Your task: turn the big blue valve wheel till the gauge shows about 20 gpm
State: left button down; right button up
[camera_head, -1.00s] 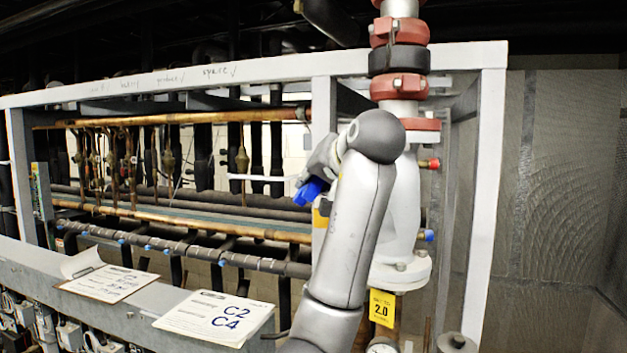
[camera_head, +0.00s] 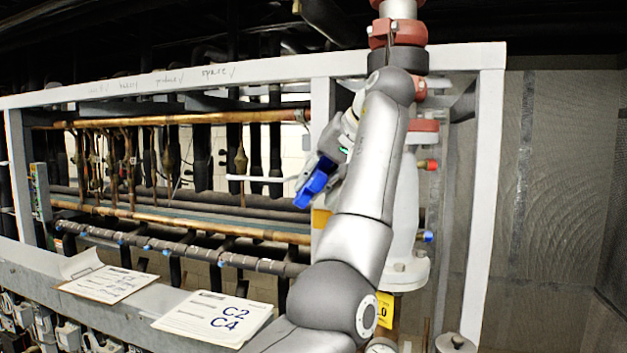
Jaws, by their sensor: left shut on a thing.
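The blue valve wheel (camera_head: 316,184) shows left of the white vertical pipe, partly hidden by my gripper. It is seen nearly edge-on. My left gripper (camera_head: 326,166) is shut on the wheel, reaching it from the upper right; the fingertips are hard to make out. A round gauge (camera_head: 381,347) shows only its top at the bottom edge, so its reading cannot be seen. My right gripper is not in view.
My left arm crosses the white pipe (camera_head: 403,200) with red couplings. A grey frame (camera_head: 488,200) surrounds it. Papers (camera_head: 212,317) lie on the ledge at lower left. Copper pipes (camera_head: 180,117) run behind.

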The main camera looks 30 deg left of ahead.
aim_at(325, 167)
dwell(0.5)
pick_arm(q)
jog(key=c, duration=1.6)
grip_release()
jog(key=shift+v, duration=3.75)
jog(key=shift+w, duration=0.1)
